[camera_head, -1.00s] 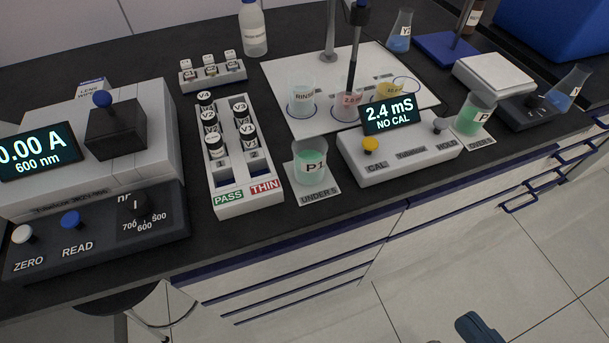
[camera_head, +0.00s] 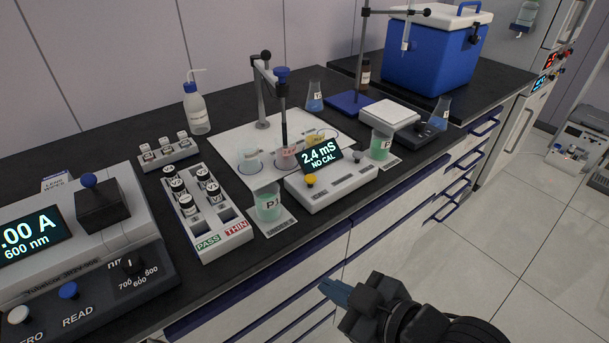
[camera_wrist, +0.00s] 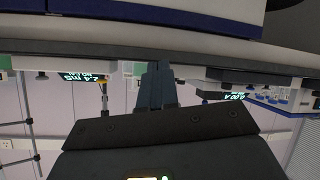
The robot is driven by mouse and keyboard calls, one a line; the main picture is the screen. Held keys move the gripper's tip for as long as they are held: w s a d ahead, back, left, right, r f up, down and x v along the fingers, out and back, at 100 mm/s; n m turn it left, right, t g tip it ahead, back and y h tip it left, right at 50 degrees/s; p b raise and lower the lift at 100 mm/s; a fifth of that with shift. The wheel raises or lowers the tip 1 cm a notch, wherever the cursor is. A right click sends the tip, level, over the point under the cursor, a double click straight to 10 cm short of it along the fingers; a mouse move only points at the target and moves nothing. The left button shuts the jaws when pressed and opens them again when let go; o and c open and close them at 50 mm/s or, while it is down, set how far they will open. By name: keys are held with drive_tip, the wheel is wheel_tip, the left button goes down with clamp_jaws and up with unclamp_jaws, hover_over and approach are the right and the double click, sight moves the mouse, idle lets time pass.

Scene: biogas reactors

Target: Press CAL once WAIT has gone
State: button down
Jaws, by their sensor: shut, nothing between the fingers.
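The conductivity meter (camera_head: 333,184) is a white box on the bench. Its screen (camera_head: 320,156) reads "2.4 mS" with "NO CAL" below, and no WAIT shows. The yellow CAL button (camera_head: 310,180) is at its front left and a grey HOLD knob (camera_head: 357,156) at its right. A probe (camera_head: 284,125) on a stand dips into the middle beaker (camera_head: 284,158) behind the meter. My gripper (camera_head: 335,291) is shut and empty, in front of the bench and well short of the meter. The wrist view shows the same screen (camera_wrist: 84,79) upside down.
The P1 beaker (camera_head: 268,205) stands left of the meter, near the bench edge. The vial rack (camera_head: 232,238) and photometer (camera_head: 75,235) are further left. Another green beaker (camera_head: 381,144) stands at the meter's right. The floor in front is clear.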

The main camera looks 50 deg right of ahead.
drive_tip(key=w+d+r+n+g+p, duration=0.25)
drive_tip(key=w+d+r, duration=0.4)
drive_tip(key=w, duration=0.45)
wheel_tip(320, 180, up, 11)
drive_tip(key=n+y+p, duration=0.1)
drive_tip(key=n+p, duration=0.3)
hover_over(314, 180)
drive_tip(key=shift+f+g, duration=0.1)
drive_tip(key=shift+g, duration=0.25)
drive_tip(key=shift+b, duration=0.3)
wheel_tip(314, 180, down, 6)
drive_tip(key=b, duration=0.6)
drive_tip(key=shift+f+b, duration=0.2)
drive_tip(key=shift+b, duration=0.15)
drive_tip(key=shift+f+b, duration=0.65)
drive_tip(key=shift+f, duration=0.55)
drive_tip(key=shift+f, duration=0.15)
drive_tip(key=shift+f, duration=0.25)
